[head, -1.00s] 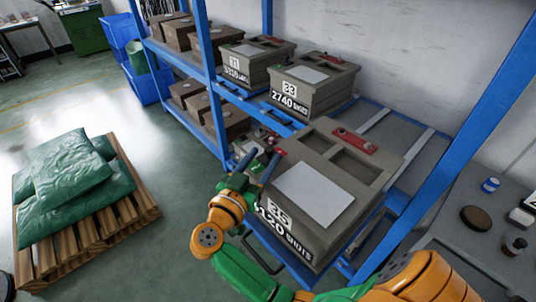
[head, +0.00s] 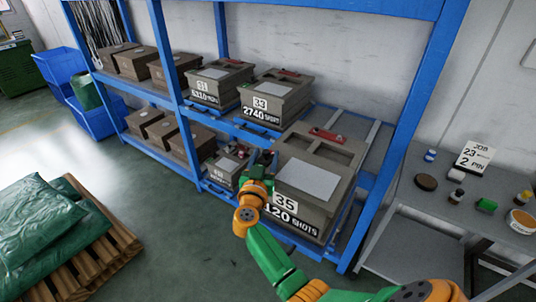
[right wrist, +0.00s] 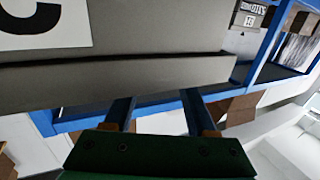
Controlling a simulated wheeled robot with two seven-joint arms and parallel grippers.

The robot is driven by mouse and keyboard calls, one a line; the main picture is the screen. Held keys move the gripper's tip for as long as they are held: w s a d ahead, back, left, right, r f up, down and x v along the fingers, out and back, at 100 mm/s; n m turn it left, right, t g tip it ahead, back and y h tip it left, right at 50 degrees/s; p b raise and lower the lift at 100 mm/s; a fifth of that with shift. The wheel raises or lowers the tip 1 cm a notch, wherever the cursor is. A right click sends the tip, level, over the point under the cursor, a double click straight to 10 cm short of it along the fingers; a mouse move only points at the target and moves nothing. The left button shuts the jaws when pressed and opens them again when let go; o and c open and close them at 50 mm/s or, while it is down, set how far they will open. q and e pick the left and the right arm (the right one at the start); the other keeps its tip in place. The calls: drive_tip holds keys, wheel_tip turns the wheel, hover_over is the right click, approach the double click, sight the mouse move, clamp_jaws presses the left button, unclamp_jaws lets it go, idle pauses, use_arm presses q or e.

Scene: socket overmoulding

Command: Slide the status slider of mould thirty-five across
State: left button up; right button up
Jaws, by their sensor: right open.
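Mould thirty-five is a large grey-brown box (head: 318,180) on the rack, labelled 35 and 120 SHOTS on its front. A white sheet and a red strip (head: 327,134) with a small pale spot lie on its top; I cannot tell whether this strip is the status slider. My right gripper (head: 262,161) is at the mould's left side, its fingers dark against the shelf. In the right wrist view the right gripper (right wrist: 156,98) is open, with nothing between its fingers, below the mould's lower ledge (right wrist: 120,80). My left gripper is out of view.
Mould 33 (head: 275,98) and mould 31 (head: 217,82) stand behind on the blue rack (head: 390,165). A smaller mould (head: 224,170) sits lower, left of my gripper. A side table (head: 440,220) with small items is at right. Green sacks (head: 40,225) lie on a pallet at left.

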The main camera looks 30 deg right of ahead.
drive_tip(key=shift+x, duration=1.2)
drive_tip(key=shift+s+a+r, duration=0.1)
drive_tip(key=shift+a, duration=0.25)
drive_tip(key=shift+c, duration=0.4)
drive_tip(key=shift+d, duration=0.1)
clamp_jaws()
